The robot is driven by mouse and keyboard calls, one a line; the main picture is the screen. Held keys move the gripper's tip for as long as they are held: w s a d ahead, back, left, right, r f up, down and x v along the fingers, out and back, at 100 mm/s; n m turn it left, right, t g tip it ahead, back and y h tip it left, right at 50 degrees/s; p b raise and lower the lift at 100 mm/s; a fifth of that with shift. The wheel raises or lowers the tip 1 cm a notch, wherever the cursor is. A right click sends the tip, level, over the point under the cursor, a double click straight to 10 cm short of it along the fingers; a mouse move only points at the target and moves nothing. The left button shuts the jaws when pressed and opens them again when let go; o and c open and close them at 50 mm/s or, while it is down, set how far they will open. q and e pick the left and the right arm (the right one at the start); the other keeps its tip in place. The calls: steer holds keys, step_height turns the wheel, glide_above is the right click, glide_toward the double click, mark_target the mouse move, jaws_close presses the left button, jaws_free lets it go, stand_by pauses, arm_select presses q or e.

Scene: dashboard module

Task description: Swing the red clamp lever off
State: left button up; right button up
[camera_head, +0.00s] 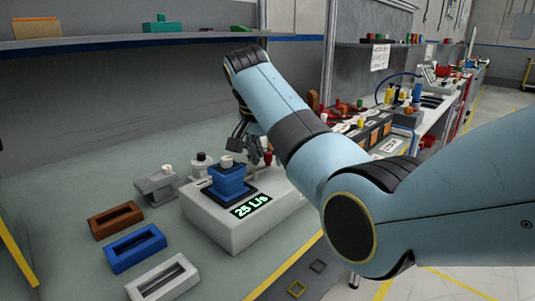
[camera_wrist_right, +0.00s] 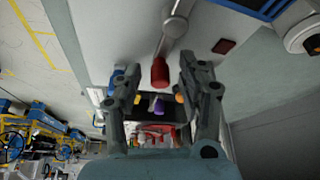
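The clamp lever's red end (camera_wrist_right: 160,73) shows in the right wrist view on a grey metal arm (camera_wrist_right: 173,35). The lever belongs to the white module (camera_head: 240,235) with the green "25 L/s" display (camera_head: 251,205). My right gripper (camera_wrist_right: 158,67) is open, with one fingertip on each side of the red end; I cannot tell whether either touches it. In the head view my right gripper (camera_head: 252,148) reaches down at the module's back right side, and my arm hides part of it. My left gripper is not in view.
A blue block (camera_head: 229,183) sits on top of the module. Brown (camera_head: 116,220), blue (camera_head: 136,248) and white (camera_head: 163,279) trays lie to its left, with a grey bracket (camera_head: 157,185) behind. A shelf (camera_head: 120,40) runs above. The bench's left part is clear.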

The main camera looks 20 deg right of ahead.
steer(key=c, duration=0.4)
jaws_close()
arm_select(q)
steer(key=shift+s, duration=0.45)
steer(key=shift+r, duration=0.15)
